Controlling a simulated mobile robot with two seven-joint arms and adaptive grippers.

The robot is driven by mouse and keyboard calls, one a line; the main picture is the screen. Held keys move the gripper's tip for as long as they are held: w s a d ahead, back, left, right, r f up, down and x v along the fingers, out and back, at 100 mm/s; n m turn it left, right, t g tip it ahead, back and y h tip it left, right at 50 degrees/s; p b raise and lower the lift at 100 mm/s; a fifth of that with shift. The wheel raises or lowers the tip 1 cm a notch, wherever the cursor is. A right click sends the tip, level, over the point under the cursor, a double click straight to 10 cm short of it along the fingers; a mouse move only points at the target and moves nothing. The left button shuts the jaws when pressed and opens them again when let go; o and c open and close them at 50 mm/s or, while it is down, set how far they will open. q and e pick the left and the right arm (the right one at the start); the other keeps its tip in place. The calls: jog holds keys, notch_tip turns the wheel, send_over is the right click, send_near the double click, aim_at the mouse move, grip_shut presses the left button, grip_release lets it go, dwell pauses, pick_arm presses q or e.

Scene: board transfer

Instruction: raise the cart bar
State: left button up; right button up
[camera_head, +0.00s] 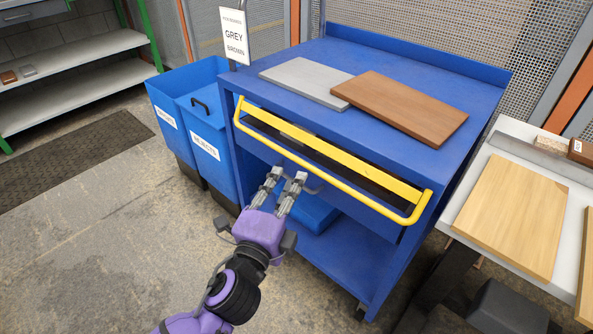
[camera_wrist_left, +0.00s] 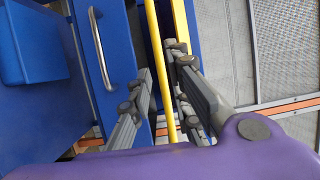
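The yellow cart bar (camera_head: 345,185) runs across the front of the blue cart (camera_head: 375,50), low against its front side below the top. My left gripper (camera_head: 286,176) is in front of the cart, at the bar's lower side, left of its middle. Its two fingers are apart. In the left wrist view, the bar (camera_wrist_left: 155,50) passes in the gap between the fingers of the left gripper (camera_wrist_left: 160,75). I cannot tell whether either finger touches it. A grey board (camera_head: 305,80) and a brown board (camera_head: 400,107) lie on the cart top. My right gripper is not in view.
A drawer with a metal handle (camera_wrist_left: 100,45) is close to the left gripper. A blue box (camera_head: 315,214) sits on the cart's lower shelf. Blue bins (camera_head: 205,135) stand left of the cart. A table with a light wooden board (camera_head: 512,215) stands right. The floor at front left is clear.

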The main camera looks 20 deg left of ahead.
aim_at(300, 159)
pick_arm(q)
jog(key=w+b, duration=0.1)
jog(key=w, duration=0.6)
jog(key=shift+w+r, duration=0.15)
jog(key=shift+w, duration=0.25)
grip_shut()
